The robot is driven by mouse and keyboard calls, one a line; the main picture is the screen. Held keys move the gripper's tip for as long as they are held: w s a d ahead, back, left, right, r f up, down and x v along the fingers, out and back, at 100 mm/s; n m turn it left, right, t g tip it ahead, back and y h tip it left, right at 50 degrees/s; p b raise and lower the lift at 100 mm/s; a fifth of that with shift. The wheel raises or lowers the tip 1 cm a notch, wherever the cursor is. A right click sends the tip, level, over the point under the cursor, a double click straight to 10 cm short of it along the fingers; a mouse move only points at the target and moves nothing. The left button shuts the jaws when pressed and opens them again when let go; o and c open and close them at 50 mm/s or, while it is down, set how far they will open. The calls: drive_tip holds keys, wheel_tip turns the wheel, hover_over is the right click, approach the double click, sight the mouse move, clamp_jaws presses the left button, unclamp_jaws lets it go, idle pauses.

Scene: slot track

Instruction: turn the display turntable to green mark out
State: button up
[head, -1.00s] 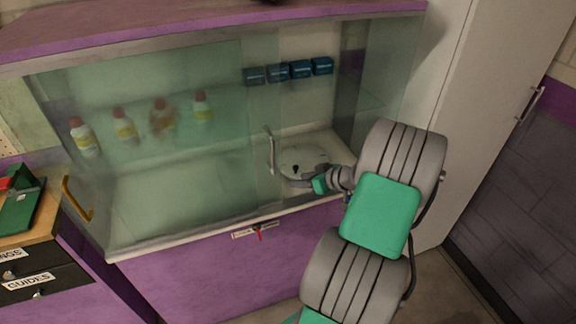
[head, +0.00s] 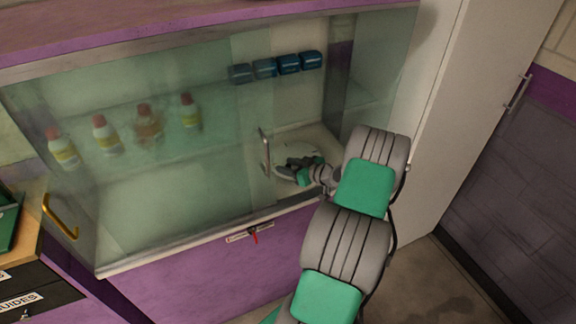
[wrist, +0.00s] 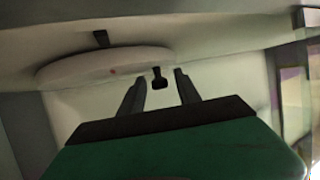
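The display turntable (head: 305,151) is a pale disc on the floor of the glass-fronted cabinet, seen through the open right part. In the wrist view the turntable (wrist: 75,70) shows a small red mark (wrist: 113,71) on its near edge. A black peg (wrist: 158,80) stands at its right near edge, and a second black peg (wrist: 100,38) stands farther back. My gripper (head: 289,170) is inside the cabinet, over the disc's near side. In the wrist view my gripper (wrist: 159,80) is open, with the nearer peg showing between its fingers; contact cannot be told. I see no green mark.
The sliding glass pane with its upright handle (head: 265,152) is just left of my gripper. A red tag (head: 254,237) hangs at the cabinet's front edge.

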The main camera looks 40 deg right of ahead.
drive_tip(key=shift+c, duration=0.4)
clamp_jaws()
idle(0.9)
